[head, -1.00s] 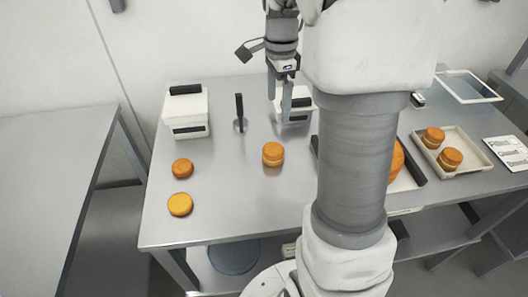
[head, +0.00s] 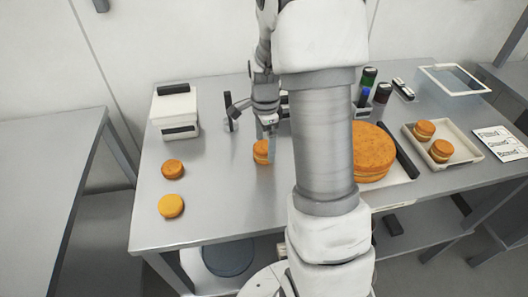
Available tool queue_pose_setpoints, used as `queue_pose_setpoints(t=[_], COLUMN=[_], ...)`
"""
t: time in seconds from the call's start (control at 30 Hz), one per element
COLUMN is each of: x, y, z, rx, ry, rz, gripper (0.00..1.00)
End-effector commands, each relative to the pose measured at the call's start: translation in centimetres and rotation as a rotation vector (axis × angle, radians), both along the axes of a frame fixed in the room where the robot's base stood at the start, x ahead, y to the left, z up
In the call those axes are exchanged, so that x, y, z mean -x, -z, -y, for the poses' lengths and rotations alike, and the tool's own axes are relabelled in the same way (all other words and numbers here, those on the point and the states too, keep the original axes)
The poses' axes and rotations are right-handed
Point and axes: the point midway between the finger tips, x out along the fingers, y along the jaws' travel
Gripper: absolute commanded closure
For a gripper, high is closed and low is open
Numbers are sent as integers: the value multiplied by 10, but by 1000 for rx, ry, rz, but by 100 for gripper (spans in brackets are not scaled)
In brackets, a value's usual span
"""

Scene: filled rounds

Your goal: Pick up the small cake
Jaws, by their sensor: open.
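A small cake (head: 260,154), a two-layer orange round, stands on the steel table near its middle. My gripper (head: 266,138) is open at this small cake, its fingers pointing down; one finger covers the cake's right side. I cannot tell whether the fingers touch it or straddle it. Two more small layered cakes stand in a pale tray at the right, a back one (head: 424,130) and a front one (head: 441,150). Two thin single rounds, a darker one (head: 172,169) and a yellower one (head: 171,206), lie at the table's left.
A large layered cake (head: 374,147) sits right of my arm, partly hidden by it. The pale tray (head: 470,154) is beyond it. A white box (head: 173,106) and a dark upright handle (head: 227,105) stand at the back left.

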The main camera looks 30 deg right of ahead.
Motion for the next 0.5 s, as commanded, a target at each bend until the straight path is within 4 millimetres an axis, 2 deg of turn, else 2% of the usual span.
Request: queue_pose_setpoints(t=[0.03, 0.13, 0.4, 0.43, 0.5], x=[1, 0, 0, 0, 0], y=[9, 19, 22, 22, 22], z=[0, 0, 0, 0, 0], rx=[-1, 0, 0, 0, 0], ry=[0, 1, 1, 1, 1], rz=[-4, -2, 0, 0, 0], gripper=[0, 0, 0, 2, 14])
